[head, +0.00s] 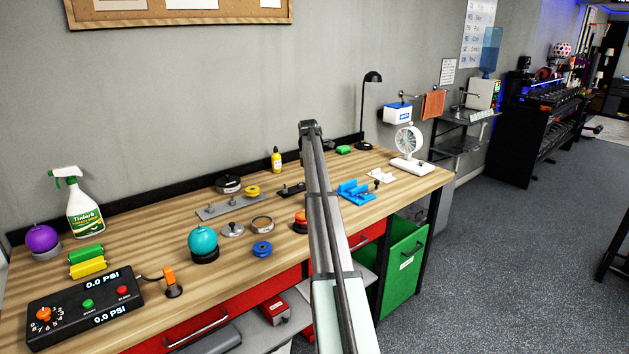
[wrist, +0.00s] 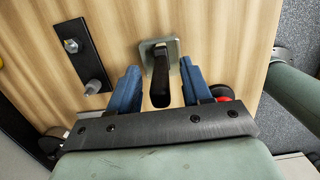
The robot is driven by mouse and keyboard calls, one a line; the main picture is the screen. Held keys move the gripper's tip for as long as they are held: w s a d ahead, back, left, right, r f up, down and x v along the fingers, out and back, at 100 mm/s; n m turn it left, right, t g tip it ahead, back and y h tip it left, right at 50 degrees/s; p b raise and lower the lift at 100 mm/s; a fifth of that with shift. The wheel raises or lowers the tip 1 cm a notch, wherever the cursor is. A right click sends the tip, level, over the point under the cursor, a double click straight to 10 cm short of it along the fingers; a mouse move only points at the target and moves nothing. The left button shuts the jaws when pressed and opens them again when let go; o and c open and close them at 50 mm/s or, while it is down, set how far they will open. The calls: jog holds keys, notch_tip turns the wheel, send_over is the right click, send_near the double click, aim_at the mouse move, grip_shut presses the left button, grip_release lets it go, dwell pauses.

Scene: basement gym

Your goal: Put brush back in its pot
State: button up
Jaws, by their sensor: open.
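In the wrist view my gripper (wrist: 160,82) is open, with one blue finger on each side of a black handle-like piece (wrist: 161,86). This piece stands on or rises from a grey-green square block (wrist: 155,46) on the wooden workbench. I cannot tell whether it touches either finger. Nothing in either view is clearly recognisable as a brush or its pot; the black piece may be the brush handle. In the head view my arm hides this spot and my gripper.
The wooden workbench (head: 140,238) holds a dark plate with a bolt (wrist: 85,56), a red knob (wrist: 222,92), a teal ball (head: 203,242), a blue holder (head: 354,190) and a white fan (head: 408,150). A black lamp (head: 366,105) stands at the back.

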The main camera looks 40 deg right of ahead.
notch_tip(320, 180, up, 11)
jog(key=a, duration=0.1)
jog(key=shift+a, duration=0.25)
jog(key=shift+r, duration=0.1)
